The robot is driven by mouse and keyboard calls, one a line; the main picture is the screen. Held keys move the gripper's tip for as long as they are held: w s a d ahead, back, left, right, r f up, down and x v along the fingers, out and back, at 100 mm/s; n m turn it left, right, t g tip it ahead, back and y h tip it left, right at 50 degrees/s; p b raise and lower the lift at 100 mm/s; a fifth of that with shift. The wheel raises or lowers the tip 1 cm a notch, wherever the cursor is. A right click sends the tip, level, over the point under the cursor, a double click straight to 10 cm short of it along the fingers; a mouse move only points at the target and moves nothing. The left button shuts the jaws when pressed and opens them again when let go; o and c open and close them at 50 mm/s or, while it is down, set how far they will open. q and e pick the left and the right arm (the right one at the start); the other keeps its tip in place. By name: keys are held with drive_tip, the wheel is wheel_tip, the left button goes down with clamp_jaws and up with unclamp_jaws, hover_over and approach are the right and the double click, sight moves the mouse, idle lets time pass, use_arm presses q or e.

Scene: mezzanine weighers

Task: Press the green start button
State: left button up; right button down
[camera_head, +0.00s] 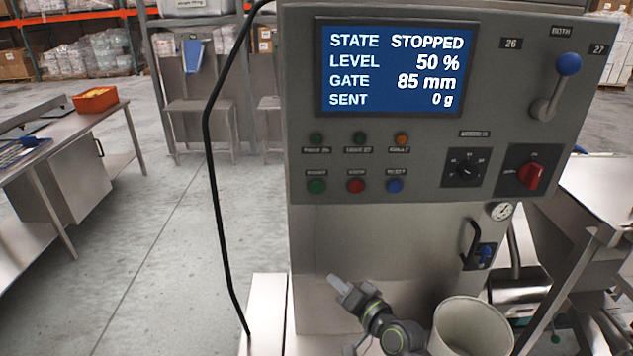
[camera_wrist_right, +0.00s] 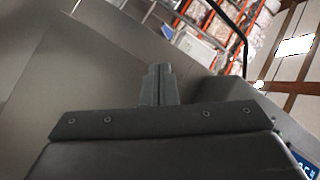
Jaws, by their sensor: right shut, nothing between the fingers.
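The green start button (camera_head: 316,186) is at the left of the lower row on the grey control panel (camera_head: 437,140), beside a red button (camera_head: 356,186) and a blue button (camera_head: 395,186). My right gripper (camera_head: 340,284) is below the panel, in front of the steel cabinet, apart from the button. Its fingers are closed together and empty; they also show in the right wrist view (camera_wrist_right: 157,75). The button cannot be made out in the wrist view. The screen (camera_head: 396,68) reads STATE STOPPED, LEVEL 50 %, GATE 85 mm, SENT 0 g. My left gripper is not in view.
Small green and orange lamps (camera_head: 401,139) sit above the buttons. A red rotary switch (camera_head: 531,176) and a blue-knobbed lever (camera_head: 554,85) are at the panel's right. A pale bucket (camera_head: 471,328) stands right of my gripper. A black cable (camera_head: 212,170) hangs left of the panel.

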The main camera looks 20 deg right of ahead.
drive_tip(key=s+a+r+t+y, duration=0.1)
drive_tip(key=a+r+y, duration=0.1)
drive_tip(key=r, duration=0.7)
drive_tip(key=s+a+r+n+t+y+p, duration=0.1)
drive_tip(key=s+a+r+y, duration=0.1)
drive_tip(key=r, duration=0.8)
drive_tip(key=shift+a+r+t+y, duration=0.25)
drive_tip(key=shift+t+y, duration=0.05)
drive_tip(key=shift+w, duration=0.2)
drive_tip(key=b, duration=0.2)
approach(317, 188)
drive_tip(key=shift+w+a+r, duration=0.3)
drive_tip(key=shift+w+a, duration=0.4)
drive_tip(key=shift+a, duration=0.05)
drive_tip(key=shift+w+a+r, duration=0.3)
drive_tip(key=shift+w+a, duration=0.45)
drive_tip(key=shift+a, duration=0.05)
drive_tip(key=shift+w+a+r, duration=0.3)
drive_tip(key=shift+w+a, duration=0.4)
drive_tip(key=shift+a, duration=0.05)
drive_tip(key=shift+w+d+b, duration=0.1)
drive_tip(key=shift+w+b, duration=0.3)
